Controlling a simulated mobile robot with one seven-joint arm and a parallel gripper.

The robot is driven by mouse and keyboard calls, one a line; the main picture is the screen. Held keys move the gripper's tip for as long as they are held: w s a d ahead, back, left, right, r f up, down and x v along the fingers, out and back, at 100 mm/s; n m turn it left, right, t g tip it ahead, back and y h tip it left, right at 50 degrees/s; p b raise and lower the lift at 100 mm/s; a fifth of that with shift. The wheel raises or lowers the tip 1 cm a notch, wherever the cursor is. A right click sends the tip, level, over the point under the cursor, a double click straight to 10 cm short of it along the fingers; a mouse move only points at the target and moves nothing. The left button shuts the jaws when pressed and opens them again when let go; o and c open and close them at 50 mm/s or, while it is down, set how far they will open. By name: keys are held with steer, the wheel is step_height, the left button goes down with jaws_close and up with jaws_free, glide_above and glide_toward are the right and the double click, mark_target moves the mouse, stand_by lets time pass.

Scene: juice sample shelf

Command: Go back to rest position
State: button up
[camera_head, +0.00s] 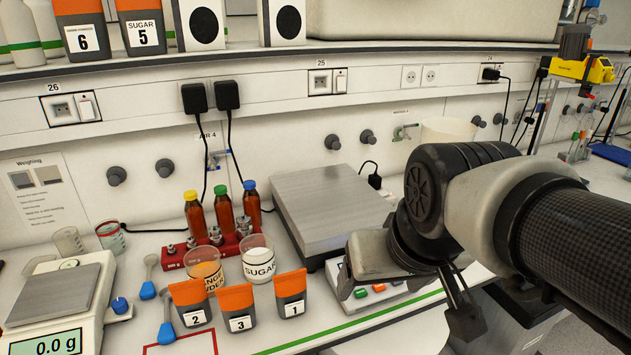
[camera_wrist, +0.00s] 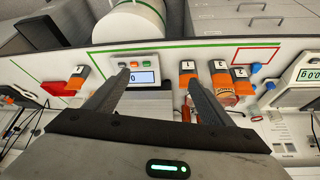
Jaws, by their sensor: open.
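My gripper (camera_head: 462,305) hangs over the front edge of the bench at the right in the head view, below my arm and to the right of the large scale's control panel. In the wrist view its two fingers (camera_wrist: 150,92) are spread apart with nothing between them; the panel (camera_wrist: 141,77) shows behind the gap. No object is held. Three orange-topped pouches, labelled 2 (camera_head: 190,303), 3 (camera_head: 237,308) and 1 (camera_head: 290,294), stand on the bench to the left, clear of the gripper.
A large scale (camera_head: 330,200) lies left of my arm, partly hidden by it. Two beakers, one labelled SUGAR (camera_head: 259,263), stand behind the pouches. A red rack (camera_head: 230,243) holds bottles. A small scale (camera_head: 55,290) reads 0.0 g at left. A shelf (camera_head: 260,55) runs above.

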steer(key=s, duration=0.2)
steer(key=s+d, duration=0.1)
steer(key=shift+r, duration=0.3)
steer(key=shift+w, duration=0.1)
step_height(320, 180, up, 4)
steer(key=p, duration=0.3)
steer(key=shift+f+p, duration=0.1)
steer(key=shift+p, duration=0.25)
